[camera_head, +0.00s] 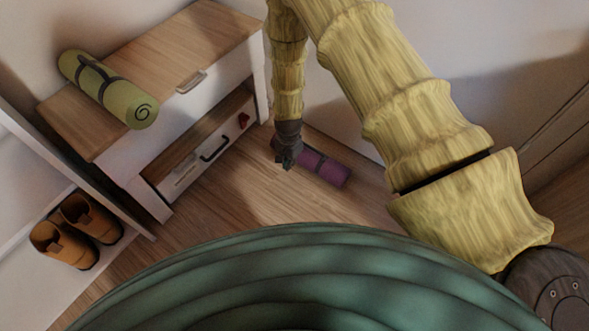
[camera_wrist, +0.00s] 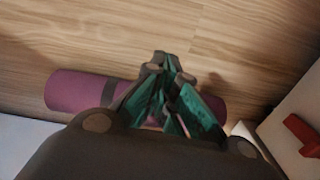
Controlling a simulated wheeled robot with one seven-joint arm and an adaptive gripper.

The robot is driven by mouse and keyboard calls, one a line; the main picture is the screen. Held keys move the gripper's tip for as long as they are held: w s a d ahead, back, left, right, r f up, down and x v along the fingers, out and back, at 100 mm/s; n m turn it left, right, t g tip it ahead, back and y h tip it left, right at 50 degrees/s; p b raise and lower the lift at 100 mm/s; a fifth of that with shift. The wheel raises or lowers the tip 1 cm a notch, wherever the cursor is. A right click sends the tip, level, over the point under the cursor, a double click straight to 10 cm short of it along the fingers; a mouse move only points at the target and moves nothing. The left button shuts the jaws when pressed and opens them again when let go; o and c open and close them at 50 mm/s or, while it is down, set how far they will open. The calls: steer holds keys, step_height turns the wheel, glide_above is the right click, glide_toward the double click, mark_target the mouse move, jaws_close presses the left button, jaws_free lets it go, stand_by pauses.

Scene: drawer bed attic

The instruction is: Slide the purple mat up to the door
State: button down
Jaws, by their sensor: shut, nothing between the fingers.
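The purple mat (camera_head: 328,171) is rolled up and lies on the wood floor close to the wall, with a dark strap around it. In the wrist view the purple mat (camera_wrist: 75,90) lies across the picture, partly hidden behind my gripper. My gripper (camera_head: 286,162) points down at the mat's left end in the head view. Its green-padded fingers (camera_wrist: 168,72) are shut and empty, and they overlap the mat; I cannot tell whether they touch it. A wooden panel with dark seams (camera_head: 560,125) at the right edge may be the door; this is unclear.
A green rolled mat (camera_head: 108,88) lies on top. Brown boots (camera_head: 75,230) stand on a white shelf. The middle floor is clear.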

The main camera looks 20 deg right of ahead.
mark_target(310, 156)
step_height(310, 156, down, 9)
steer(key=b, duration=0.4)
steer(key=shift+f, duration=0.2)
steer(key=shift+w+d+f+b, duration=0.1)
steer(key=shift+w+d+b, duration=0.3)
steer(key=shift+d+b, duration=0.15)
steer(key=shift+w+d+f+b, duration=0.1)
steer(key=shift+w+d+b, duration=0.25)
steer(key=shift+d+b, duration=0.15)
steer(key=shift+w+d+r, duration=0.1)
steer(key=shift+w+d, duration=0.25)
steer(key=shift+d, duration=0.3)
steer(key=shift+w+d, duration=0.1)
steer(key=shift+d, duration=0.05)
steer(key=w+d, duration=0.2)
steer(key=d, duration=0.1)
steer(key=w+d+p, duration=0.1)
steer(key=w+d, duration=0.1)
steer(key=d, duration=0.1)
steer(key=w+d+p, duration=0.1)
steer(key=w+d, duration=0.1)
steer(key=d, duration=0.1)
steer(key=shift+d, duration=0.15)
